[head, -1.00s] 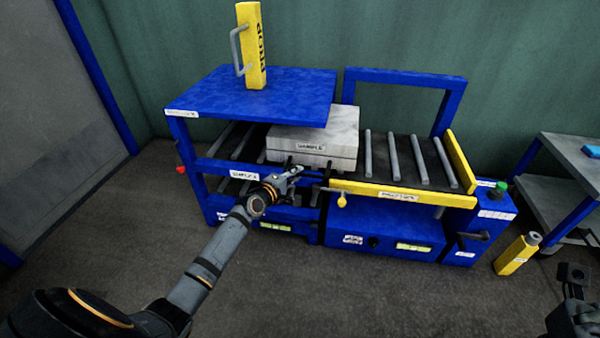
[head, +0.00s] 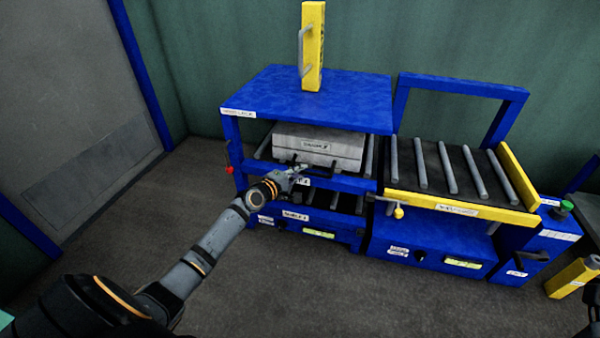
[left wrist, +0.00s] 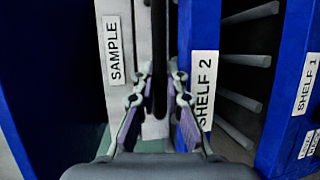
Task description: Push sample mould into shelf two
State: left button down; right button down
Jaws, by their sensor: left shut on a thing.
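The sample mould (head: 318,147), a pale grey block labelled "SAMPLE", sits on the rollers of shelf two under the blue top, inside the rack's side posts. Its label also shows in the left wrist view (left wrist: 114,50). The blue shelf edge labelled "SHELF 2" (left wrist: 203,85) runs beside it in that view. My left gripper (head: 298,170) is at the mould's front face, shut on the dark handle (left wrist: 158,60), which passes between its fingers. The fingertips partly cover the shelf label.
The roller table (head: 452,172) with a yellow rail stands to the right, its top empty. Shelf one (head: 345,200) lies below. A yellow handled block (head: 313,45) stands on the rack's top. A yellow bottle (head: 572,278) stands on the floor at right.

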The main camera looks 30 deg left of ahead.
pick_arm(q)
jog(key=shift+f, duration=0.1)
jog(key=c, duration=1.7)
grip_release()
jog(key=shift+s+a, duration=0.1)
jog(key=shift+o, duration=0.2)
jog(key=v, duration=0.7)
jog(key=shift+s, duration=0.2)
